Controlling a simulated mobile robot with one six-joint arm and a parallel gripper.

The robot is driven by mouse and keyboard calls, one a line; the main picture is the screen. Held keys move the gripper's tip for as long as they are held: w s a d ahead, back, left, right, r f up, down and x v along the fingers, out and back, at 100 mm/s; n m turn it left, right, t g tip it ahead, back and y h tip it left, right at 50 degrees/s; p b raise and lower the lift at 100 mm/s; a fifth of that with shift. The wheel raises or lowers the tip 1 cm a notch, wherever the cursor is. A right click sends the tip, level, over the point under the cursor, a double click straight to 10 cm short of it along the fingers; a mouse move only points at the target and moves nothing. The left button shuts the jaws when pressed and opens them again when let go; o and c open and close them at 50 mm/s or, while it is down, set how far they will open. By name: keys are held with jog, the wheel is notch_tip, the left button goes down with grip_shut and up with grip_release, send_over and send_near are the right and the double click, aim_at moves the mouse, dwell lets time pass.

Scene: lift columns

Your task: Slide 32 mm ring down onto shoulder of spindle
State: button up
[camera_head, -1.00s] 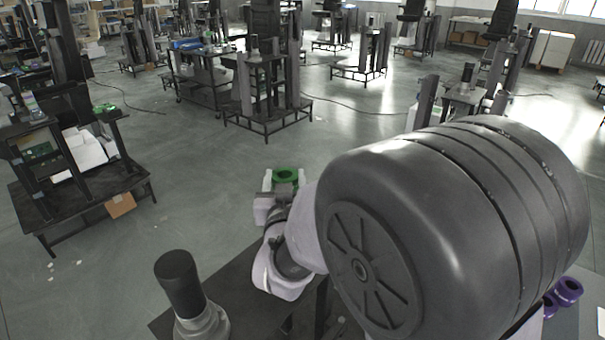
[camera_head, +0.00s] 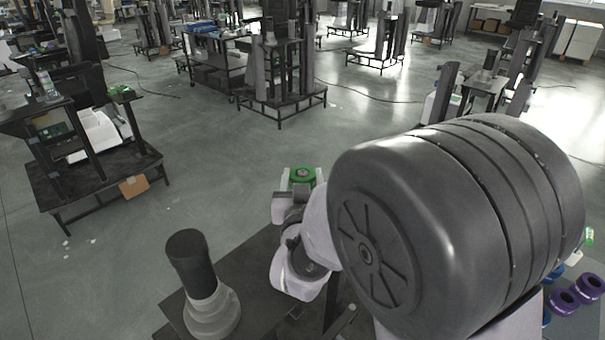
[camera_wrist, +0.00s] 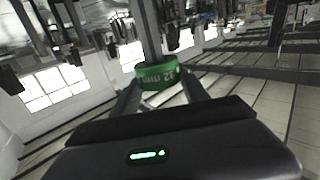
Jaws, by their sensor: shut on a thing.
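The green ring (camera_head: 302,174) is held by my gripper (camera_head: 303,180) out past the far edge of the dark table. In the wrist view the ring (camera_wrist: 157,76) sits between the two fingers (camera_wrist: 160,95) and carries upside-down white lettering that seems to read 32 mm. The spindle (camera_head: 211,308) stands upright at the lower left in the head view, with a dark cylindrical top and a wider, stepped light-grey base. The ring is to the right of the spindle and farther away, clearly apart from it. My arm hides part of the gripper.
The dark table (camera_head: 250,275) under the spindle is bare nearby. Purple rings (camera_head: 562,301) and blue rings lie at the lower right, partly behind my arm. A dark workstation (camera_head: 95,180) stands at the left. Open floor lies beyond the table.

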notch_tip(320, 180, down, 2)
jog(key=shift+f+b, duration=0.1)
jog(key=shift+b, duration=0.5)
notch_tip(320, 180, down, 5)
jog(key=b, duration=0.6)
jog(key=shift+f+b, duration=0.2)
jog(key=shift+b, duration=0.1)
jog(key=o, duration=1.6)
jog(key=shift+o, duration=0.2)
